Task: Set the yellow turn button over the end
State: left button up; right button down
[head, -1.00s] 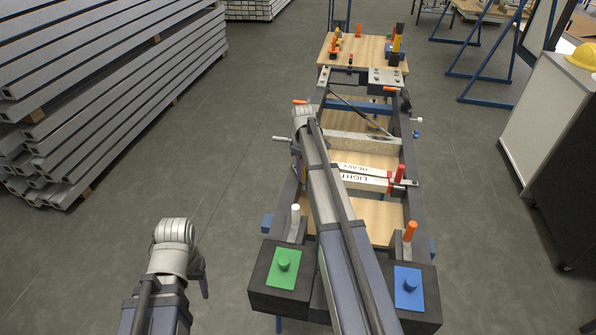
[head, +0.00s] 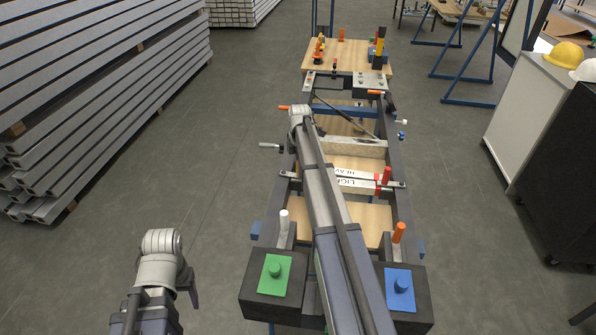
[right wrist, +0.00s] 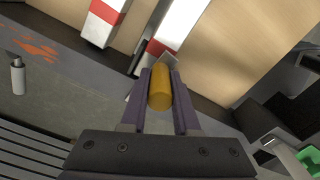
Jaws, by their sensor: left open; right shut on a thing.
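The yellow turn button (right wrist: 160,92) shows in the right wrist view as a yellow-orange cylinder between the two fingers of my right gripper (right wrist: 160,80). The gripper is shut on it. A small grey metal piece shows just beyond the cylinder, near a white bar's end; I cannot tell whether they touch. In the head view my right arm lies over the frame (head: 405,203) and hides the right gripper and the button. My left gripper (head: 189,285) is open and empty, left of the frame, with its fingers mostly hidden by its wrist.
A green pad (head: 269,275) and a blue pad (head: 399,287) sit on the near corners. A white labelled bar (head: 358,182) with a red handle (head: 387,175) crosses the frame. A wooden board (head: 348,56) with coloured parts stands at the far end. Stacked beams (head: 90,90) stand left.

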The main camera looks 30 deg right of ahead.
jog(key=shift+w+d+n, duration=0.2)
jog(key=shift+n, duration=0.3)
dwell(0.3)
jog(key=c, duration=0.7)
grip_release()
jog(key=shift+o, duration=0.2)
notch_tip(320, 180, up, 8)
jog(key=p, duration=0.8)
jog(key=shift+f, duration=0.1)
